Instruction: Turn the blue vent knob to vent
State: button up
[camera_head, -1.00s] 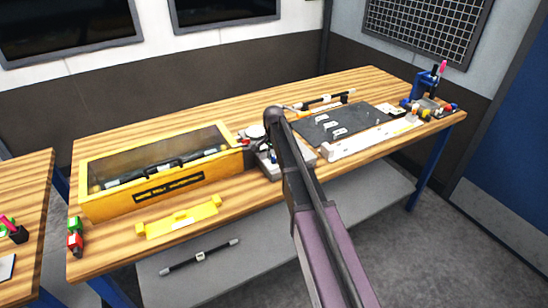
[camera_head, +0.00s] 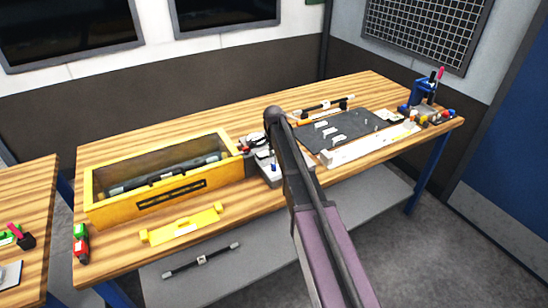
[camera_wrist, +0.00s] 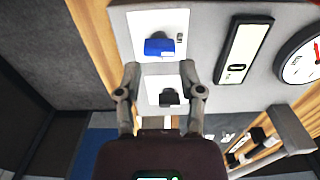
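The blue vent knob (camera_wrist: 160,46) sits on a white plate on the grey panel in the wrist view. It is upper centre, just beyond the fingertips. A black knob (camera_wrist: 168,97) on a second white plate lies between my fingers. My gripper (camera_wrist: 159,72) is open and empty, with one finger on each side of the lower plate. In the head view, a small blue piece shows on the grey unit (camera_head: 268,182) left of my arm; my arm hides the gripper there.
A round gauge (camera_wrist: 303,60) and a slotted cream plate (camera_wrist: 243,55) are right of the knobs. On the bench, a yellow case (camera_head: 150,205) stands left of the unit; a dark mat (camera_head: 365,125) and white strip (camera_head: 350,153) lie right. The bench's front edge is near.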

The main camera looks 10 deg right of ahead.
jog(key=shift+r+p, duration=4.6)
jog(key=shift+r, duration=0.35)
jog(key=s+f+n+b, duration=0.4)
jog(key=s+f+b, duration=0.2)
jog(key=s, duration=0.4)
jog(key=s+f+n+b, duration=0.5)
jog(key=s+f+b, duration=0.1)
jog(key=s, duration=0.4)
jog(key=s+f+n+b, duration=0.5)
jog(key=s+f+b, duration=0.1)
jog(key=s, duration=0.4)
jog(key=shift+d+f, duration=0.15)
jog(key=shift+s, duration=0.1)
notch_tip(320, 180, up, 19)
jog(key=n+p, duration=0.3)
jog(key=p, duration=1.5)
send_over(274, 165)
jog(key=shift+w+f, duration=0.2)
jog(key=shift+f, duration=0.05)
jog(key=shift+f, duration=0.15)
notch_tip(274, 165, down, 14)
jog(key=b, duration=1.3)
jog(key=shift+r+b, duration=0.25)
jog(key=shift+b, duration=0.05)
